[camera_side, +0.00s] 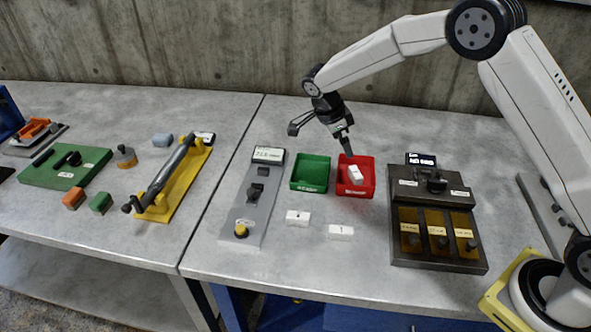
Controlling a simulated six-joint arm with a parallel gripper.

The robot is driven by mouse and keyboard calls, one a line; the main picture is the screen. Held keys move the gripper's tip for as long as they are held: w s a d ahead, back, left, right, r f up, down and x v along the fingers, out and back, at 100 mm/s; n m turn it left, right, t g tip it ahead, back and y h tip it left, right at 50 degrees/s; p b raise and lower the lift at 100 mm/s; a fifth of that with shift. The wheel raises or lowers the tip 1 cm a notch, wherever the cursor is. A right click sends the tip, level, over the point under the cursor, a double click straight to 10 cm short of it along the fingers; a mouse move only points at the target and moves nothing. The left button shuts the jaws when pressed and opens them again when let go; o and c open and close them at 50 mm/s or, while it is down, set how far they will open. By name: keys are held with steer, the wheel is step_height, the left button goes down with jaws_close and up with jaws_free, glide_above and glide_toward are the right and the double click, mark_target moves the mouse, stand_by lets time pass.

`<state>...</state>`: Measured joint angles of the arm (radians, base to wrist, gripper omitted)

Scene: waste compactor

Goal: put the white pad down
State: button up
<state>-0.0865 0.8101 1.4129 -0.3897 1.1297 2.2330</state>
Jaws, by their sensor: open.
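The white pad (355,174) is in the red bin (356,193), tilted, with its upper end toward the bin's back. My gripper (322,134) is open above the bin. One finger reaches down close to the pad's upper end. I cannot tell whether that finger touches the pad. Two more white pads lie flat on the table in front of the bins, one with a mark on top (298,218) and the other to its right (341,232).
A green bin (310,187) stands left of the red bin. A grey panel with a yellow button (240,231) is further left. A dark box with brass plates (437,262) stands at the right. The table's front middle is clear.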

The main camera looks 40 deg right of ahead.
steer(key=shift+s, duration=0.1)
steer(key=s+a+r+n+t+y, duration=0.1)
steer(key=s+n+t+y, duration=0.3)
steer(key=s+n, duration=1.8)
steer(key=shift+s+a+r, duration=0.35)
steer(key=shift+s+r, duration=0.15)
steer(key=shift+r, duration=0.2)
